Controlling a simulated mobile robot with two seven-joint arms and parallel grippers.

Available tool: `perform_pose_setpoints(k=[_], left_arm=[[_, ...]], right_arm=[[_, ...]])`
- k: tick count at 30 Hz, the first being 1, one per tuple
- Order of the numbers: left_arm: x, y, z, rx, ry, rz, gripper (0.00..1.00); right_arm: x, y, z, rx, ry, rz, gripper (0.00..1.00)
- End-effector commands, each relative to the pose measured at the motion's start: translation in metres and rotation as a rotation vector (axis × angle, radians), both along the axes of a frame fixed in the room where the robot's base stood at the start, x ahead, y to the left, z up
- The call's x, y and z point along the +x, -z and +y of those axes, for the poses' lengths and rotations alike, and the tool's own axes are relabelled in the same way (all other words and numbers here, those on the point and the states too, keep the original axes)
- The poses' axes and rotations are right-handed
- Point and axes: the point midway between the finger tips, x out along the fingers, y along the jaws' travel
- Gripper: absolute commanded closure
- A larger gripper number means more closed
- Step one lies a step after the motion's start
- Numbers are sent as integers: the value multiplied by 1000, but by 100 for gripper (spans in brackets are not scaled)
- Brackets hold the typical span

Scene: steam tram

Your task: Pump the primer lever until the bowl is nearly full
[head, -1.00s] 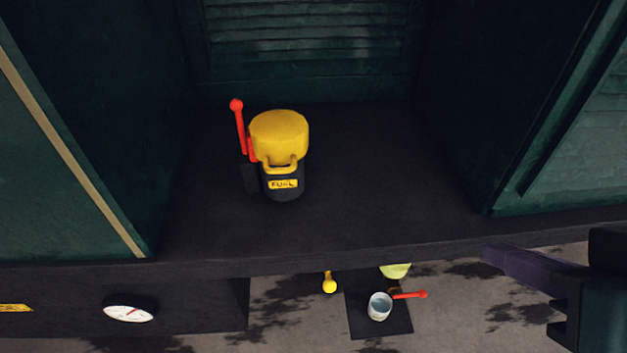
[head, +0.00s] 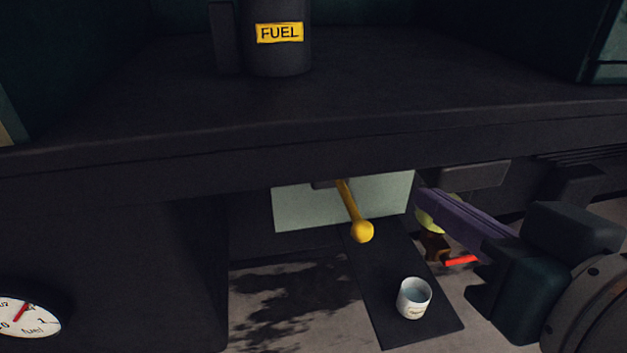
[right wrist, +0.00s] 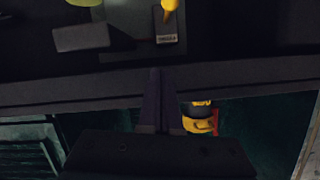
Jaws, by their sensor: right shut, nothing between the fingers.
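A red lever (head: 461,260) sticks out to the right from a brown block (head: 433,246) under the ledge. Above the block is a pale yellow-green rounded body (head: 436,215), partly hidden by my right gripper. I cannot tell whether this is the bowl, nor its level. My right gripper (head: 419,198) has its purple fingers shut and empty, in front of the rounded body and above the red lever; contact is unclear. It shows in the right wrist view (right wrist: 156,75). A yellow lever with a ball knob (head: 362,231) hangs to the left. My left gripper is not in view.
A white cup (head: 413,300) with a greyish inside stands on a dark mat (head: 385,318). Above, the ledge (head: 200,135) carries a black FUEL canister (head: 278,55). A fuel gauge (head: 28,316) is at lower left. Open ground lies left of the mat.

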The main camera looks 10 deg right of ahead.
Motion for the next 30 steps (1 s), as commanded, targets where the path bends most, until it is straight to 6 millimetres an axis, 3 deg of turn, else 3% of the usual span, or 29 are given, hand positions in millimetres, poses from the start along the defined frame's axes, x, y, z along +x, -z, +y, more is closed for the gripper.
perform_pose_setpoints(k=[1, 4, 20, 26, 30], left_arm=[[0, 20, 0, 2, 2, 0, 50], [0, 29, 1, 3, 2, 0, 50], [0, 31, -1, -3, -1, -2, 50], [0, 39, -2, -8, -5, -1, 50], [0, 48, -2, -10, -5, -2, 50]], right_arm=[[1, 18, 1, 5, -3, -14, 100], [2, 24, 3, 13, -8, -33, 100], [6, 25, 5, 18, -12, -46, 100], [29, 31, 7, 16, -13, -49, 100], [57, 39, 9, 15, -12, -49, 100]])
